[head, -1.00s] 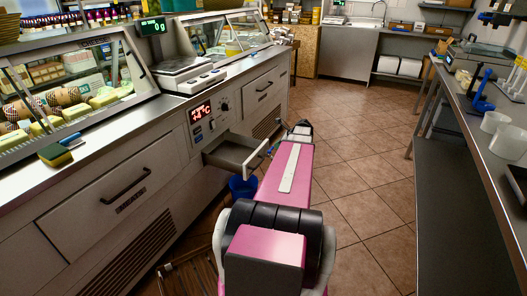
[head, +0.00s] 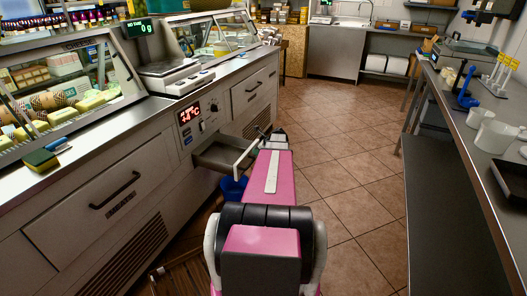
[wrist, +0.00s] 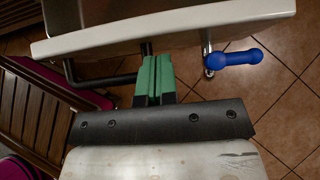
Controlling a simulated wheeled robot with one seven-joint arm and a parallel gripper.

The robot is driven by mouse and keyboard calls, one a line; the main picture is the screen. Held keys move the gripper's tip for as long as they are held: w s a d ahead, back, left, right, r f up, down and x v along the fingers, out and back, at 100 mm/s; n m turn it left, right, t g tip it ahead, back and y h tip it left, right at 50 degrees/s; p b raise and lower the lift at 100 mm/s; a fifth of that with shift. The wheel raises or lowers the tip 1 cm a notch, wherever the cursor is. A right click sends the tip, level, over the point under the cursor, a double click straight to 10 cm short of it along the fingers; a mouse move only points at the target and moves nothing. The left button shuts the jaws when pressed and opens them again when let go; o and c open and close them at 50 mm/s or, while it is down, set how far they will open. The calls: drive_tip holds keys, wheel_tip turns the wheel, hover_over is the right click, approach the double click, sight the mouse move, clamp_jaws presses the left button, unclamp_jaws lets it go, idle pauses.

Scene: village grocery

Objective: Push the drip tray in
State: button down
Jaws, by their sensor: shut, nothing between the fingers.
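The drip tray (head: 222,158) is a shallow metal drawer standing out from the counter below the red temperature display. Its pale front edge (wrist: 100,42) crosses the top of the wrist view. A dark bar handle (wrist: 105,80) runs along its front, and a blue tap lever (wrist: 233,58) sits to the right. My gripper (wrist: 153,58) has its green fingers shut and empty. The fingertips are at the tray's front, over the handle bar; I cannot tell whether they touch. In the head view my pink arm reaches to the tray's right side and the fingers are hard to make out.
A slatted wooden thing (head: 185,272) is at the lower left. The grey workbench (head: 455,150) runs along the right. The tiled floor (head: 345,165) between counter and bench is clear.

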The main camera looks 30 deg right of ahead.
drive_tip(key=shift+w+a, duration=0.45)
drive_tip(key=shift+w, duration=0.3)
drive_tip(key=shift+w+a, duration=0.1)
drive_tip(key=w+a, duration=0.4)
drive_tip(key=w, duration=0.2)
drive_tip(key=w+a, duration=0.4)
drive_tip(key=w, duration=0.3)
drive_tip(key=w+a, duration=0.4)
drive_tip(key=w, duration=0.2)
drive_tip(key=shift+w, duration=0.25)
drive_tip(key=shift+s, duration=0.1)
